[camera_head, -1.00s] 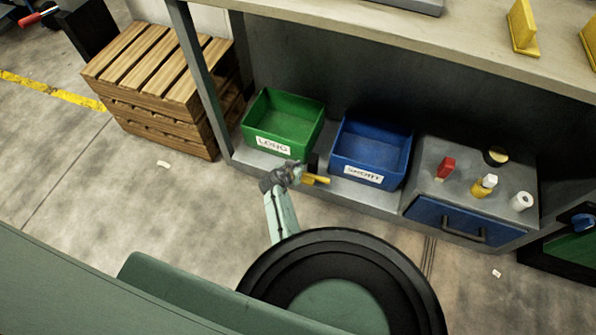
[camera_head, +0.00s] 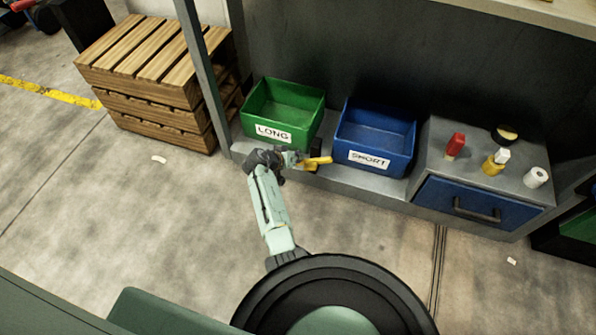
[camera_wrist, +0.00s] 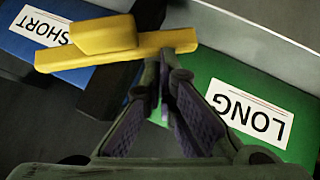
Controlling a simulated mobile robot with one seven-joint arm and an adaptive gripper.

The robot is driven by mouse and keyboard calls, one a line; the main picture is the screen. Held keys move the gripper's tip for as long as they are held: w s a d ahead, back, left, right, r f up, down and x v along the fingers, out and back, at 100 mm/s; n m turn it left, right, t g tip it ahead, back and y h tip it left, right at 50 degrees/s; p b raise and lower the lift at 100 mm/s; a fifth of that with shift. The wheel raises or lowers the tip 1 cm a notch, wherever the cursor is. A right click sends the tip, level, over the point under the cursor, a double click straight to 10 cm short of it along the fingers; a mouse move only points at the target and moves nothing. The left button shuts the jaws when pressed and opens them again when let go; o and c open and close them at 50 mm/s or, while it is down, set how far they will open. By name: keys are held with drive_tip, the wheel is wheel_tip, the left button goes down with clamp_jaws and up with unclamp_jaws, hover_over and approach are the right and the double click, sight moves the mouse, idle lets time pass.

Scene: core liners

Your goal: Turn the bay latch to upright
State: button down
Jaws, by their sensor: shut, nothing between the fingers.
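The bay latch has a yellow handle (camera_head: 319,161) on a black post (camera_head: 316,148) between the green and blue bins. The handle lies close to level in the head view, its right end slightly raised. It also crosses the wrist view (camera_wrist: 115,52) with a raised yellow block on it. My gripper (camera_head: 298,159) is at the left end of the handle. In the wrist view my fingertips (camera_wrist: 165,75) are together and empty, right at the bar's edge; I cannot tell whether they touch it.
The green LONG bin (camera_head: 302,131) and blue SHORT bin (camera_head: 341,163) stand close on either side. A grey cabinet with a blue drawer (camera_head: 440,199) bears several small items at right. A wooden crate stack (camera_head: 150,85) stands left.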

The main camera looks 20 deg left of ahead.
drive_tip(key=h+b, duration=0.1)
drive_tip(key=b, duration=0.1)
drive_tip(key=f+n+h+b, duration=0.1)
drive_tip(key=b, duration=0.2)
drive_tip(key=n+h+b, duration=0.1)
drive_tip(key=b, duration=0.1)
drive_tip(key=shift+w+a+f, duration=0.25)
drive_tip(key=shift+a+f, duration=0.05)
drive_tip(key=shift+a, duration=0.1)
drive_tip(key=shift+t+h+b, duration=0.3)
drive_tip(key=shift+f, duration=0.15)
